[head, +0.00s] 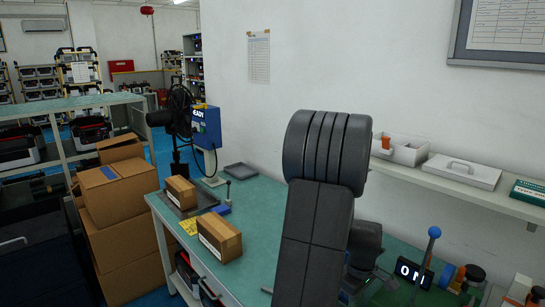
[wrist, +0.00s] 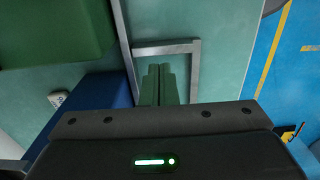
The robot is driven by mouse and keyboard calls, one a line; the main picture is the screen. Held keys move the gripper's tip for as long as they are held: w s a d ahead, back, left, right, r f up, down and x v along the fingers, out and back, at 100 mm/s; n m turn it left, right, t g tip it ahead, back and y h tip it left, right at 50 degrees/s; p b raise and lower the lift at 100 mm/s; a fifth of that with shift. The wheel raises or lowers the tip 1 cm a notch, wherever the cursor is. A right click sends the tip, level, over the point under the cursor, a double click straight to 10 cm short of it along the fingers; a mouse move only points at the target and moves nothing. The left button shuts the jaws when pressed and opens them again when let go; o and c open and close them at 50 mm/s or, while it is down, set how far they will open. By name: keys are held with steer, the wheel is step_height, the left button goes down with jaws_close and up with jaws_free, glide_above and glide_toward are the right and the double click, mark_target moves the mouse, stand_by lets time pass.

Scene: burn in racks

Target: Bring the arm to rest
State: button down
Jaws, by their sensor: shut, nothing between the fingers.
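My arm (head: 318,205) stands raised and folded over the green bench (head: 262,200) in the head view. Its upper link hides part of the bench and wall. My gripper is not clearly visible there. In the wrist view my gripper (wrist: 157,68) shows two green fingers side by side, closed together with nothing between them. The fingers point at a grey metal frame (wrist: 195,75) on a pale green surface; I cannot tell how far away it is.
Two cardboard boxes (head: 220,238) (head: 180,192) lie on the bench's left part. A blue-handled lever (head: 433,232) and an "ON" display (head: 412,271) stand right of my arm. A wall shelf (head: 470,193) runs behind. Stacked cartons (head: 122,190) stand left of the bench.

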step_height(320, 180, down, 3)
steer(key=shift+s+f, duration=0.1)
steer(key=shift+f, duration=0.05)
steer(key=shift+s+d+f, duration=0.15)
steer(key=shift+d+f, duration=0.05)
steer(key=shift+f, duration=0.2)
steer(key=shift+r, duration=0.1)
